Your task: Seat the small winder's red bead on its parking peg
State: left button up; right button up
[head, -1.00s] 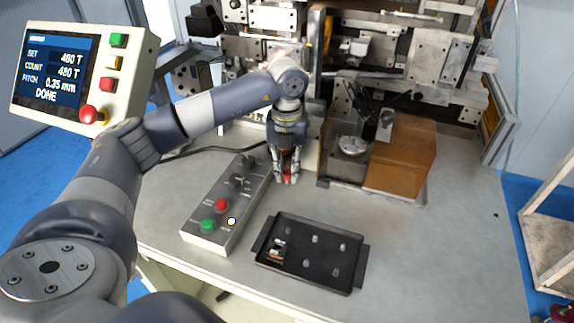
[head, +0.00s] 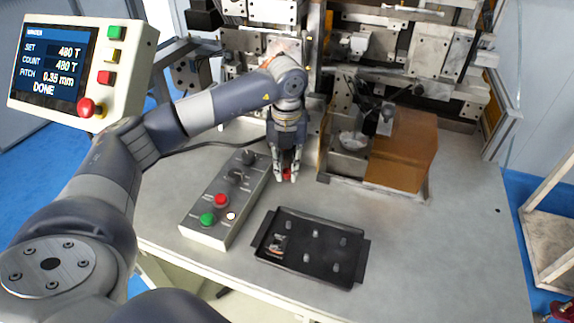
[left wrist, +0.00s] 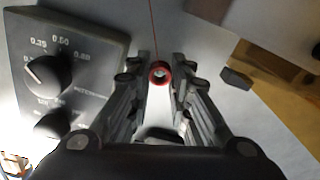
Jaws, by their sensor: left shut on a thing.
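My left gripper (head: 287,177) points down just above the table, between the grey control box and the small winder (head: 350,140). It is shut on the red bead (left wrist: 160,72), a ring with a pale centre held between the fingertips in the left wrist view. The bead (head: 287,174) shows as a small red spot in the head view. A thin red wire (left wrist: 154,30) runs away from the bead to the top of the wrist view. I cannot make out the parking peg for sure. My right gripper is not in view.
The control box (head: 221,232) with knobs and buttons stands left of the gripper. A black tray (head: 262,240) with several small pegs lies in front. An orange-brown block (head: 405,150) stands right of the winder. A screen (head: 50,65) reads DONE. The right table area is clear.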

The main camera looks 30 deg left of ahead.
pick_arm(q)
jog(key=shift+f, duration=0.45)
jog(key=o, duration=0.7)
notch_tip(320, 180, up, 12)
jog(key=shift+d, duration=0.1)
dwell(0.5)
